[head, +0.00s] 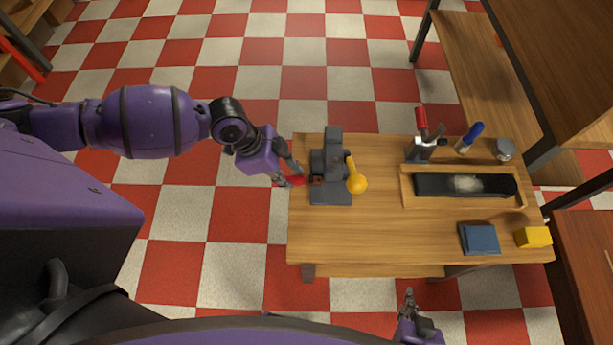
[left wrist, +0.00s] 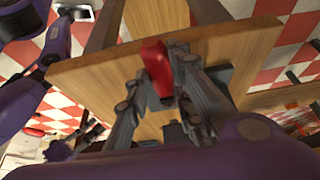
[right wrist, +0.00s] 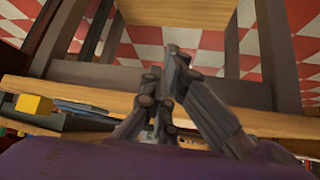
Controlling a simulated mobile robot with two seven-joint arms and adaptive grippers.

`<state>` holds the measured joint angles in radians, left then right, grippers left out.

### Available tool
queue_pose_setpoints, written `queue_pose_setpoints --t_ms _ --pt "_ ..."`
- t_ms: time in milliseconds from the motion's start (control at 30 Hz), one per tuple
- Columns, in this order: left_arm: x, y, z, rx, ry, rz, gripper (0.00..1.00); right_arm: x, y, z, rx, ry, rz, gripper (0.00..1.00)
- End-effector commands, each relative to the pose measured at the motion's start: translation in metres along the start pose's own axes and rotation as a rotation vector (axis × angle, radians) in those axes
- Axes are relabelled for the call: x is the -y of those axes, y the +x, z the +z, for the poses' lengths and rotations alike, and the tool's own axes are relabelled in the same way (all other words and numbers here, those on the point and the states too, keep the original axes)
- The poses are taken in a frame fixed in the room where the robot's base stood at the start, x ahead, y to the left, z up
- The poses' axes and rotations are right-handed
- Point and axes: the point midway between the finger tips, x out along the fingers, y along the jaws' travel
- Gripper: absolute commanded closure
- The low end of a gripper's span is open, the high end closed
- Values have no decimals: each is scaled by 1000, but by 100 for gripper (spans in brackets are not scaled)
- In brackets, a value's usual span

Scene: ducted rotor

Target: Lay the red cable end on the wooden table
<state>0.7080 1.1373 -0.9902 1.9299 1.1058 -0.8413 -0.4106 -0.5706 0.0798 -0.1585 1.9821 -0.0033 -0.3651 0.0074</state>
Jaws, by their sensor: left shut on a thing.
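The wooden table (head: 380,235) stands in front of me. My left gripper (head: 288,178) is at its left edge, shut on the red cable end (head: 298,181). The red end shows between the fingers in the left wrist view (left wrist: 155,65), with the tabletop (left wrist: 240,45) behind it. Whether it touches the table or the grey device beside it is not clear. No cable running from it can be made out. My right gripper (head: 408,298) is in front of the table's near edge. It looks shut and empty in the right wrist view (right wrist: 165,75).
A grey device (head: 333,165) with a yellow lever (head: 356,182) stands on the table's left part. To the right are a tool holder (head: 420,150), a wooden tray (head: 408,198), a blue cloth or pad (head: 479,239) and a yellow block (head: 534,237). The table's front middle is clear.

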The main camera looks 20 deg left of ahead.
Motion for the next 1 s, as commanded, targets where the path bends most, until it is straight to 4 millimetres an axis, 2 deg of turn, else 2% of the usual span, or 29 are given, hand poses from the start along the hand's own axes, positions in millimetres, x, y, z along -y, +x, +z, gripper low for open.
queue_pose_setpoints --t_ms 33,267,433,567,933,967,1000 --pt "1 2 -10 -1 2 -2 100 1 -1 -1 0 0 -2 100" --pt "0 11 -27 0 0 -1 100 1 -6 4 14 -1 -3 100" --pt "1 20 -54 -2 1 -2 100 3 -8 -2 10 0 -7 100" --pt "1 30 -48 3 -1 -1 100 6 -10 -8 2 1 -13 100" --pt "-1 36 -44 2 -2 3 100 7 -9 -1 14 0 -15 100" --pt "-1 35 -44 2 -2 2 75 6 -9 -2 12 0 -14 100" --pt "-1 35 -45 2 -2 2 70 6 -9 -2 12 0 -14 100"
